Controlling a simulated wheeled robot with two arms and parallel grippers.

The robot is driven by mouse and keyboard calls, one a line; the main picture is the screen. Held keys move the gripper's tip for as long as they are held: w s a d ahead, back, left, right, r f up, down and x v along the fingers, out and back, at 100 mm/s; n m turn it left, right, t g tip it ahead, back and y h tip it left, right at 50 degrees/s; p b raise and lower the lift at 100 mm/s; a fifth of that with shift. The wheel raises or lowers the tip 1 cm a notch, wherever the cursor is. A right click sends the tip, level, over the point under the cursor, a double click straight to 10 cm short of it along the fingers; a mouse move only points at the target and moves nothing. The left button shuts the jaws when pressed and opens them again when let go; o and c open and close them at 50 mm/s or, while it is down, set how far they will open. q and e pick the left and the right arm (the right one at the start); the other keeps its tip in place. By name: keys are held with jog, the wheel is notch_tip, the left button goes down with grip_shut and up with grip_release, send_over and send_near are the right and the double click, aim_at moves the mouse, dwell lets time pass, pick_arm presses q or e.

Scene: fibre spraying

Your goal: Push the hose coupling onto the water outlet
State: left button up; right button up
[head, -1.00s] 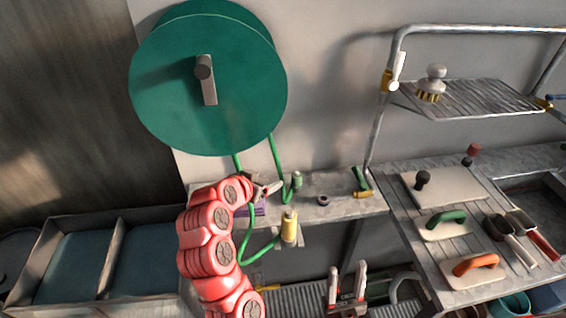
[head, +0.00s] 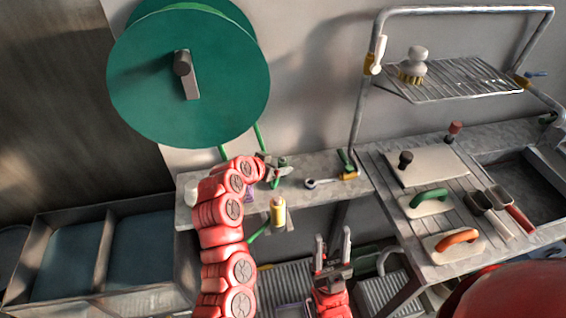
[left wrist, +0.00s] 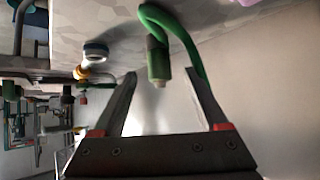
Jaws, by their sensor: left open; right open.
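The green hose coupling (left wrist: 158,62) is on the end of the green hose (left wrist: 192,48), by the shelf surface in the left wrist view. My left gripper (left wrist: 161,77) is open, with the coupling between its fingertips and a gap on each side. In the head view my left gripper (head: 277,172) is over the narrow grey shelf and partly hides the coupling. A brass fitting with a green lever (head: 346,161), which looks like the water outlet, is further right on that shelf. My right gripper (head: 333,250) is open and empty, low in front of the shelf.
A ring-shaped piece (head: 312,184) lies on the shelf between my left gripper and the brass fitting. A yellow cylinder (head: 278,212) hangs at the shelf's front. The large green reel (head: 190,75) is above. A bench with trowels (head: 490,207) and floats stands right.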

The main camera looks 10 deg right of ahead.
aim_at(281, 162)
pick_arm(q)
jog(key=shift+x, duration=1)
jog(key=shift+w+d+f+p, duration=0.1)
jog(key=shift+w+d+p, duration=0.2)
jog(key=shift+p, duration=0.25)
jog(key=shift+w+d+f+p, duration=0.4)
jog(key=shift+w+d+p, duration=0.15)
jog(key=shift+w+d, duration=0.15)
jog(key=shift+x, duration=1.15)
jog(key=shift+s, duration=0.1)
jog(key=shift+c, duration=0.2)
grip_shut()
